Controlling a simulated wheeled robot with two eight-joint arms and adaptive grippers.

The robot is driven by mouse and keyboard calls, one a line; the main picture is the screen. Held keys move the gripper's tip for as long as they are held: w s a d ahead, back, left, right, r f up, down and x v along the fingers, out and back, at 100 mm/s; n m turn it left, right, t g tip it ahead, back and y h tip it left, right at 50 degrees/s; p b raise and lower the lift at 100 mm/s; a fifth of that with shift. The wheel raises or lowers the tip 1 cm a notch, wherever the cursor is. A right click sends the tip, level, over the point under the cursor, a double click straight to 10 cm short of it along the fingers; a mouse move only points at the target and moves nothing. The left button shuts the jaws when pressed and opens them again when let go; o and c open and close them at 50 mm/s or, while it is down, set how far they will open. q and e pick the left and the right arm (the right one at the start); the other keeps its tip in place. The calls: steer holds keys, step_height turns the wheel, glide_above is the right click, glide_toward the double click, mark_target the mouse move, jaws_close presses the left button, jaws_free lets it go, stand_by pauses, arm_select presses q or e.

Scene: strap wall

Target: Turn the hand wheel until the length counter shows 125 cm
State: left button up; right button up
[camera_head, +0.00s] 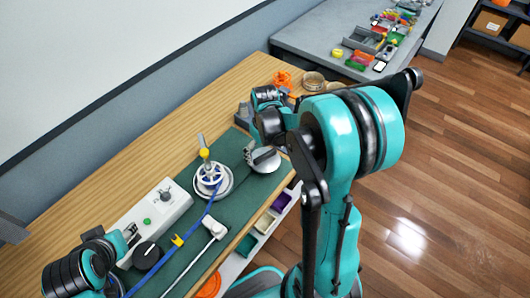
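A white spoked wheel (210,177) sits on a round base on the green mat (236,205), with a post topped in yellow beside it. A blue strap (197,222) runs from it toward the lower left, past a yellow clip (177,241). A round silver disc (265,161) lies to its right. My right gripper (254,154) is at the disc's upper-left edge; I cannot tell whether it touches. My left gripper (131,233) is at the lower left by a grey box. Whether either gripper is open is unclear. No counter reading is legible.
The grey box (147,217) carries a knob and a green button; a black dial (148,255) is in front. A white-handled bar (214,228) lies on the mat. Orange parts (282,78) and a round container (313,81) stand at the back.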

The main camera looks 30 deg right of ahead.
mark_target(265, 155)
stand_by(0.3)
step_height(265, 155, up, 12)
stand_by(0.6)
stand_by(1.9)
steer(key=s+a+f+t+b, duration=0.1)
steer(key=s+a+t, duration=0.6)
steer(key=s+a, duration=0.3)
steer(key=shift+s+a+f+m, duration=0.15)
steer(key=shift+s+a+m, duration=0.15)
steer(key=shift+s+m, duration=0.15)
steer(key=shift+a, duration=0.1)
stand_by(0.8)
